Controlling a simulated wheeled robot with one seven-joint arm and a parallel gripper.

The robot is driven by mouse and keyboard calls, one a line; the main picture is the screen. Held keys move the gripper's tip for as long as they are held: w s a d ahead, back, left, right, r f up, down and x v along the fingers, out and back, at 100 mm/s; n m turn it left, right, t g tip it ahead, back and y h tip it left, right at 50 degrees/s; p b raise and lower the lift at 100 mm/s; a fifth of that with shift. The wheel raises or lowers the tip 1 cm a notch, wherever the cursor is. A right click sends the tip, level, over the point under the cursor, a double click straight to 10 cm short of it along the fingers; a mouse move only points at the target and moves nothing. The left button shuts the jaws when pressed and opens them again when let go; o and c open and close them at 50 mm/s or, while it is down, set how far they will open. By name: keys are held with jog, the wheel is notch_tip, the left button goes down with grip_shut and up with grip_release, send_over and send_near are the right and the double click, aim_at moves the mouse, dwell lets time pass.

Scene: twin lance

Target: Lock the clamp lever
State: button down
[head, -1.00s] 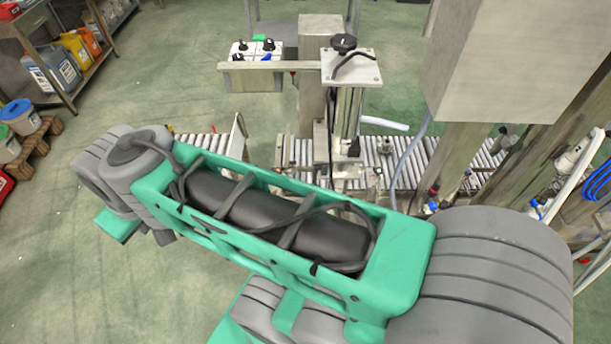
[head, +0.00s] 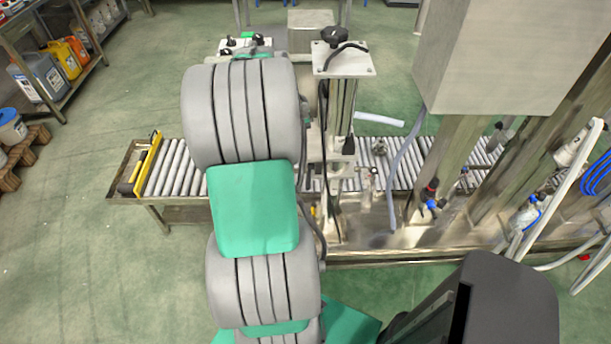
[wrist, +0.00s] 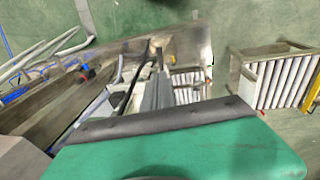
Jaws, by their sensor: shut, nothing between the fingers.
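I cannot tell for sure which part is the clamp lever. A black knob (head: 332,36) and a thin dark bent handle (head: 344,52) sit on the metal top plate (head: 355,68) of the upright column (head: 342,105). A small dark fitting (head: 348,146) shows lower on the column. My arm stands in front of the column's left side and hides part of the machine there. My gripper's fingers do not show in either view. In the wrist view, a green and black part of my arm fills the bottom, and the machine is small and unclear behind it.
A roller conveyor (head: 175,168) runs behind my arm, with a yellow bar (head: 147,165) at its left end. A large grey metal box (head: 495,55) hangs at right above posts and hoses. A shelf with containers (head: 45,75) stands at far left. Green floor is clear at lower left.

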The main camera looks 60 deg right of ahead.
aim_at(308, 180)
jog(key=p+x, duration=0.2)
jog(key=x, duration=1.2)
jog(key=shift+a+p, duration=0.1)
jog(key=shift+p, duration=0.25)
jog(key=shift+f, duration=0.1)
